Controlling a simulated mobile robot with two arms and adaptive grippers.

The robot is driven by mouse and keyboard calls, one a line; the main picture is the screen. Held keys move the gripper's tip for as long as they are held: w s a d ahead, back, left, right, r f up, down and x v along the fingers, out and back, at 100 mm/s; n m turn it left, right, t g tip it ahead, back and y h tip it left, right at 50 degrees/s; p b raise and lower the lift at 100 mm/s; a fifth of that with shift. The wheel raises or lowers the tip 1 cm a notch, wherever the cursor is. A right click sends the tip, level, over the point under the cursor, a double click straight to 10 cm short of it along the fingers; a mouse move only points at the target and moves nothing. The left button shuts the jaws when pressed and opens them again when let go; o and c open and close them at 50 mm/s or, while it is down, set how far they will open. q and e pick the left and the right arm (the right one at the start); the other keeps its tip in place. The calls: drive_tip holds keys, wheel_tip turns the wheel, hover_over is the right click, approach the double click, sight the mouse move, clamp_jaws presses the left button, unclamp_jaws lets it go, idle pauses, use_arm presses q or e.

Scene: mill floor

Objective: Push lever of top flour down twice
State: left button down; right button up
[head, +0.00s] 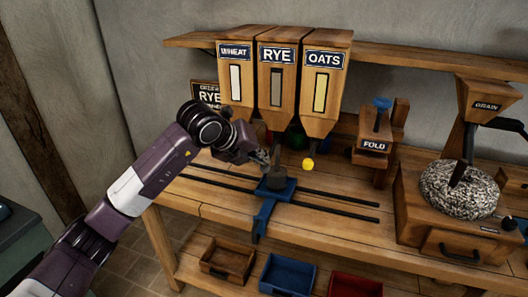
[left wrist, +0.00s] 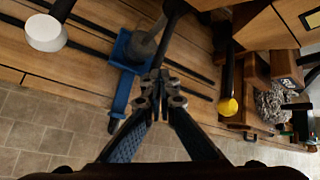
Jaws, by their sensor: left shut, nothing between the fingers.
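Three wooden hoppers hang at the back in the head view: WHEAT (head: 236,75), RYE (head: 277,80) and OATS (head: 320,85). A sign (head: 207,94) behind my arm reads RYE in large letters; its smaller text is unclear. A yellow lever knob (head: 308,164) is under OATS and also shows in the left wrist view (left wrist: 228,107). A white knob (left wrist: 45,33) shows at upper left there. My left gripper (head: 265,157) is shut and empty, below the RYE hopper. In the wrist view its tips (left wrist: 160,90) overlap the blue sled; contact with any lever cannot be told.
A blue sled (head: 264,213) carrying a dark cup (head: 277,181) sits on two black rails below RYE. Brown (head: 228,261), blue (head: 287,275) and red trays are on the lower shelf.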

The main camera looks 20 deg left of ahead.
idle(0.5)
use_arm(q)
drive_tip(key=shift+r+p, duration=1.8)
drive_tip(key=shift+r, duration=1.15)
wheel_tip(320, 180, up, 5)
drive_tip(key=p, duration=0.3)
